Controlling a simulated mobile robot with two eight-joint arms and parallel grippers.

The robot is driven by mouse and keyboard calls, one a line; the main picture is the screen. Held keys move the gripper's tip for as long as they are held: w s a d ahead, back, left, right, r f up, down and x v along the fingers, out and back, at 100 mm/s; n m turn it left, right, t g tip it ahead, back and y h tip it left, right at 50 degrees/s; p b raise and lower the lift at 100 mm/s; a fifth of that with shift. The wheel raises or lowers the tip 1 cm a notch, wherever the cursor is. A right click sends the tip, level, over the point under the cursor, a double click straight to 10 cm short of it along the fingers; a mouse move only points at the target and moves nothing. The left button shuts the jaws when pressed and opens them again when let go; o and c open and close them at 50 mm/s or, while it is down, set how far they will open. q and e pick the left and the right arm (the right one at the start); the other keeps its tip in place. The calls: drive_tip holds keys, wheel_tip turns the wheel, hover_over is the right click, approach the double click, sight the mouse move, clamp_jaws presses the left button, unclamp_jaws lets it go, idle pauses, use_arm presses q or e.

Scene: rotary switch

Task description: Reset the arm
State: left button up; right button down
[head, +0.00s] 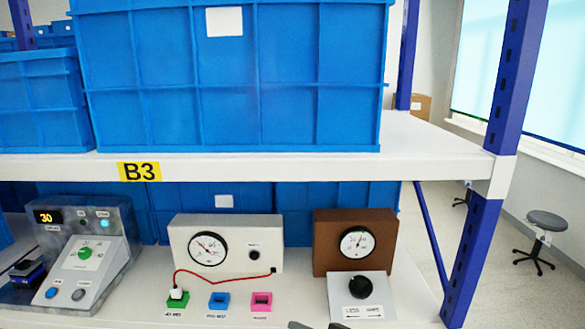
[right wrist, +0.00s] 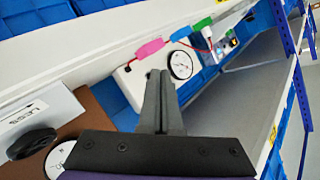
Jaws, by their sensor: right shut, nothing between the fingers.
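The tips of my right gripper (head: 315,325) just enter the bottom edge of the head view, in front of the lower shelf. In the right wrist view the right gripper (right wrist: 160,76) is shut and empty. A black rotary knob (head: 361,287) sits on a light sloped panel marked with "LESS" and arrows, to the right of the fingertips and apart from them. The knob also shows in the right wrist view (right wrist: 32,142). Behind it stands a brown box (head: 327,242) with a round gauge (head: 356,242). My left gripper is not in view.
A white meter box (head: 260,232) has a red cable to a green socket (head: 177,299); blue (head: 218,301) and pink (head: 261,302) sockets stand beside it. A grey console (head: 110,265) stands left. The upper shelf (head: 300,167) overhangs; a blue post (head: 475,245) bounds the right.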

drive_tip(key=s+d+f+g+h, duration=0.1)
drive_tip(key=s+d+f+h, duration=0.2)
drive_tip(key=s+d, duration=0.2)
drive_tip(key=s+d+f+m+g+h, duration=0.1)
drive_tip(key=s+d+f+h, duration=0.3)
drive_tip(key=s, duration=0.4)
drive_tip(key=s+d+f+m+g+h, duration=0.1)
drive_tip(key=s+d+f+g+h, duration=0.1)
drive_tip(key=s+d, duration=0.4)
drive_tip(key=shift+s+d+f+h, duration=0.15)
drive_tip(key=shift+s+f+h, duration=0.55)
drive_tip(key=shift+f+h, duration=0.15)
